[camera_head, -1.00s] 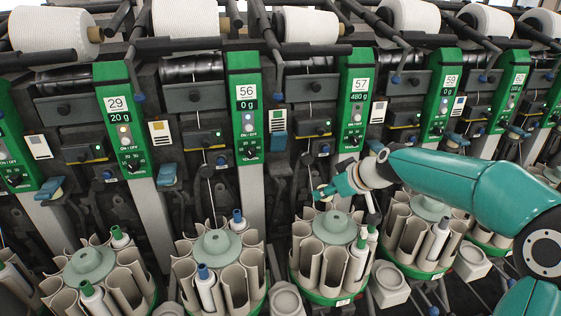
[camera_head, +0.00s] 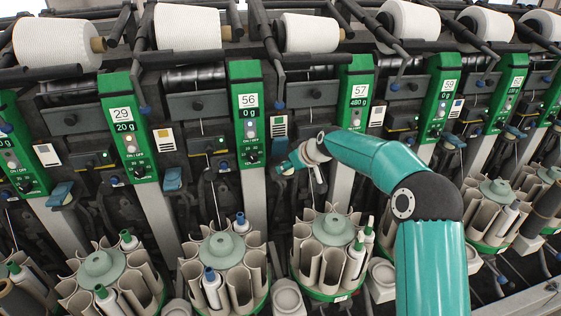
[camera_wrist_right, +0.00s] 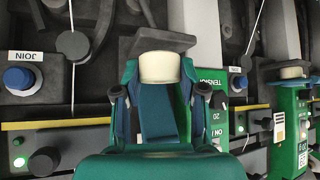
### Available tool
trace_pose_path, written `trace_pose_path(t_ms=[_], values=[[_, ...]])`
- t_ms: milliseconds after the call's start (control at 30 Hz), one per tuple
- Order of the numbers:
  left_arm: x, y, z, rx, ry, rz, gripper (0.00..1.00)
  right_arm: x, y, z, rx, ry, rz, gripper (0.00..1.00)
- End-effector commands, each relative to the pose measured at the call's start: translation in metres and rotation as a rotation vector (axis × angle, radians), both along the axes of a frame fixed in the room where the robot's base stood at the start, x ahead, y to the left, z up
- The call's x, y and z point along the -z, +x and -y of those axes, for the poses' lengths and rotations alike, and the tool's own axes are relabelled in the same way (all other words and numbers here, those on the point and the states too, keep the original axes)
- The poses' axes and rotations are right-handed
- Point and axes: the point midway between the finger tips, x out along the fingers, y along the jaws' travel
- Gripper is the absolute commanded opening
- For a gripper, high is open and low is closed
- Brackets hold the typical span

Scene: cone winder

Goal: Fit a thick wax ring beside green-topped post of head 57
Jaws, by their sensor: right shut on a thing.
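Head 57 has a green panel (camera_head: 355,100) reading 480 g, above its round bobbin magazine (camera_head: 333,229). My right gripper (camera_head: 283,166) is up at the machine face between the panels of heads 56 and 57, above that magazine. In the right wrist view its fingers (camera_wrist_right: 160,88) are shut on a short, thick cream ring (camera_wrist_right: 160,67), which looks like the wax ring. A dark plate is behind the ring's top. Whether the ring touches it, I cannot tell. I cannot make out a green-topped post. My left gripper is not in view.
The panel of head 56 (camera_head: 247,110) stands left of the gripper. In the wrist view a blue JOIN button (camera_wrist_right: 18,79), a dark knob (camera_wrist_right: 72,44) and a thread are on the left. Another pale ring (camera_wrist_right: 291,72) is at the right. Yarn cones (camera_head: 308,33) line the top.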

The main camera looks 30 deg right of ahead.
Motion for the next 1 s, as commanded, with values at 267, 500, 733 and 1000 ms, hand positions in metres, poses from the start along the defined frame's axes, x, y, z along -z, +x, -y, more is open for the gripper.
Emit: trace_pose_path(t_ms=[267,500,733,1000], values=[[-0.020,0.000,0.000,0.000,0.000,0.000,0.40,-0.002,0.032,-0.006,-0.001,0.000,0.000,0.13],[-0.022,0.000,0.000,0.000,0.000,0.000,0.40,0.015,0.031,-0.005,0.000,0.000,0.000,0.13],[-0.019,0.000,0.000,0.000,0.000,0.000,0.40,0.018,0.031,-0.005,-0.001,-0.001,0.000,0.13],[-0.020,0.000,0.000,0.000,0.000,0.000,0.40,0.017,0.031,-0.005,-0.001,0.000,0.000,0.66]])
